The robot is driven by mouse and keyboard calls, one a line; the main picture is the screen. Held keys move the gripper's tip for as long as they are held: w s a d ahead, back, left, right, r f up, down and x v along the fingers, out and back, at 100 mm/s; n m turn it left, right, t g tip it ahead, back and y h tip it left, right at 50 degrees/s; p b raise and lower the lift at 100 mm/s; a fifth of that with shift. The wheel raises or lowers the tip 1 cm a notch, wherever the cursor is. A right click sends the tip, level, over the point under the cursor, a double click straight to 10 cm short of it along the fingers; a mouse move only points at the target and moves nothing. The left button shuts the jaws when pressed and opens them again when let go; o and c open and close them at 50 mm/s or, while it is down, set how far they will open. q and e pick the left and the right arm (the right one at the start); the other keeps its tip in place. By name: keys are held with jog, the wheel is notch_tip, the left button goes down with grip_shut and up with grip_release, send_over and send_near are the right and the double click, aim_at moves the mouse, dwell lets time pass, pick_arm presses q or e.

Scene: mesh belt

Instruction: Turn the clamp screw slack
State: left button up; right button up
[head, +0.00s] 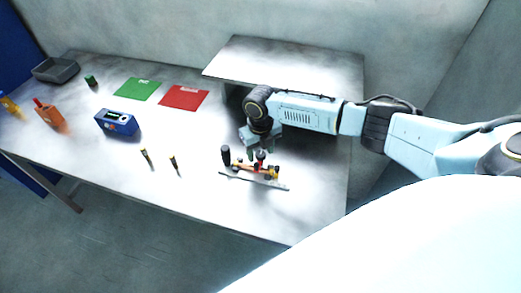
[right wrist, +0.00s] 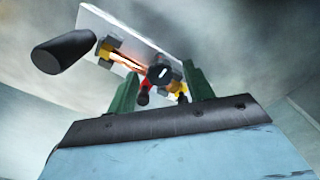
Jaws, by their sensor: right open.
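A clamp tool (head: 242,167) with a dark upright handle (head: 226,154), yellow-orange blocks and a grey plate (head: 280,186) lies near the right end of the table. In the right wrist view the black handle (right wrist: 65,52) sticks out to the left, and a round black knob with a white mark (right wrist: 160,73), which looks like the clamp screw, shows beside red parts. My right gripper (head: 259,153) is just above the clamp, pointing down. Its green fingers are open, one on each side of the knob in the wrist view; contact cannot be told. My left gripper is not in view.
A raised shelf (head: 290,60) stands behind my right arm. Left of the clamp lie two small dark-and-yellow pieces (head: 146,156) and a blue device (head: 117,123). Red (head: 184,97) and green (head: 137,89) mats, an orange bottle (head: 48,115) and a grey bin (head: 56,70) lie farther off.

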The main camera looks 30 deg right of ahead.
aim_at(261, 154)
notch_tip(261, 154, up, 13)
jog(key=shift+r, duration=0.2)
dwell(0.4)
dwell(0.4)
